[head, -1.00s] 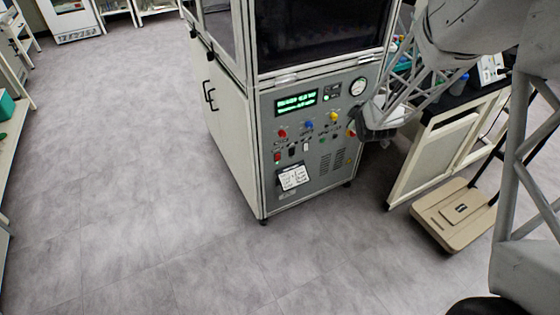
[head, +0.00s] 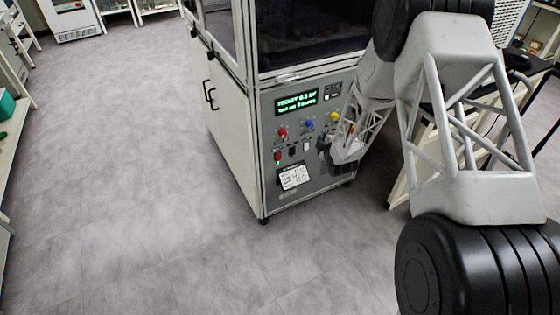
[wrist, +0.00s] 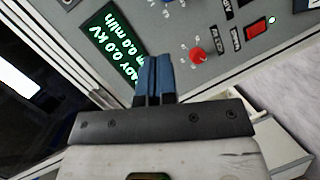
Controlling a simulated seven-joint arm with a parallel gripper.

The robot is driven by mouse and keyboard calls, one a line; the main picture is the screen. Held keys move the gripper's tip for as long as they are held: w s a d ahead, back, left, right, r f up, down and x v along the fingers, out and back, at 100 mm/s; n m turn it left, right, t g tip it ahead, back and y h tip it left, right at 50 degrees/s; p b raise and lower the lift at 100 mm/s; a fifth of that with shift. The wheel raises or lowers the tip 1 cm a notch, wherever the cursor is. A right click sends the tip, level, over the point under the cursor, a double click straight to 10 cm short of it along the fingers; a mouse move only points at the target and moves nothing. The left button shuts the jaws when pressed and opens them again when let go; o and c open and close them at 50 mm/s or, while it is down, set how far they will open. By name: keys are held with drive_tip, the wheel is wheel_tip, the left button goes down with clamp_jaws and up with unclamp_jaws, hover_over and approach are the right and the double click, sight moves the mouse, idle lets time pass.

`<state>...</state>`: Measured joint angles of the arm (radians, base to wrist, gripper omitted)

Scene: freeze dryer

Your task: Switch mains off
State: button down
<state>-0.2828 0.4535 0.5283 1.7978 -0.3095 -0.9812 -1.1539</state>
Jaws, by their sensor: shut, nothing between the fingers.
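The freeze dryer's control panel (head: 305,128) faces me in the head view. A red rocker switch (head: 277,156) sits at its lower left; I take it for the mains switch. In the wrist view this red switch (wrist: 257,32) is at the upper right, beside a lit green lamp. Its rocker position is too small to tell. My gripper (wrist: 154,62) is shut and empty, with its blue fingertips over the edge of the green-lit display (wrist: 112,38). It is left of the red switch there. In the head view my gripper (head: 324,146) is at the panel's right part, partly hidden by my arm.
A red knob (wrist: 197,54) lies between my fingertips and the red switch in the wrist view. The floor (head: 160,200) before the cabinet is clear. A bench stands right.

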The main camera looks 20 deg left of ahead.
sight(278, 156)
drive_tip(key=s+a+f+n+y, duration=0.3)
drive_tip(key=a+f, duration=0.1)
drive_tip(key=f, duration=0.7)
drive_tip(key=s+a+f+n+y, duration=0.3)
drive_tip(key=s+a+f, duration=0.1)
drive_tip(key=f, duration=0.7)
drive_tip(key=shift+a+t, duration=0.4)
drive_tip(key=shift+a, duration=0.05)
drive_tip(key=x, duration=1.4)
